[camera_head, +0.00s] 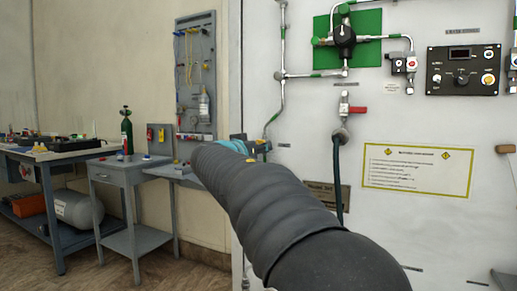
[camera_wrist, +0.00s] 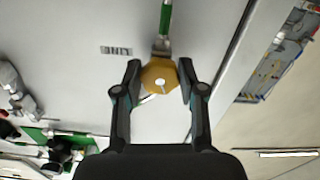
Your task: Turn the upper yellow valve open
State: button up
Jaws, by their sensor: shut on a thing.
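A yellow valve knob (camera_wrist: 159,84) with a pale centre shows in the wrist view, on a pipe fitting with a green band (camera_wrist: 166,18). My gripper (camera_wrist: 159,73) has one dark finger on each side of the knob and is shut on it. The knob sits between the fingertips. In the head view my black-sleeved arm reaches to the panel's left side and hides the knob and most of the gripper. I cannot tell from these frames how far the valve is turned.
The white panel (camera_head: 415,125) carries a black regulator (camera_head: 344,35) on a green plate, a red-handled valve (camera_head: 357,110), a black control box (camera_head: 464,70) and a yellow-edged sign (camera_head: 418,170). A grey tool board (camera_head: 195,75) and workbench (camera_head: 60,155) stand at left.

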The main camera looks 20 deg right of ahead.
jog(key=shift+f+n+b, duration=0.1)
jog(key=shift+n+b, duration=0.2)
jog(key=shift+b, duration=0.05)
jog(key=shift+a+r+n+p, duration=0.15)
jog(key=shift+n+p, duration=1.05)
jog(key=shift+n, duration=6.4)
jog(key=shift+d+r+n+p, duration=0.2)
jog(key=shift+n+p, duration=0.95)
jog(key=shift+n, duration=6.45)
jog(key=o, duration=1.1)
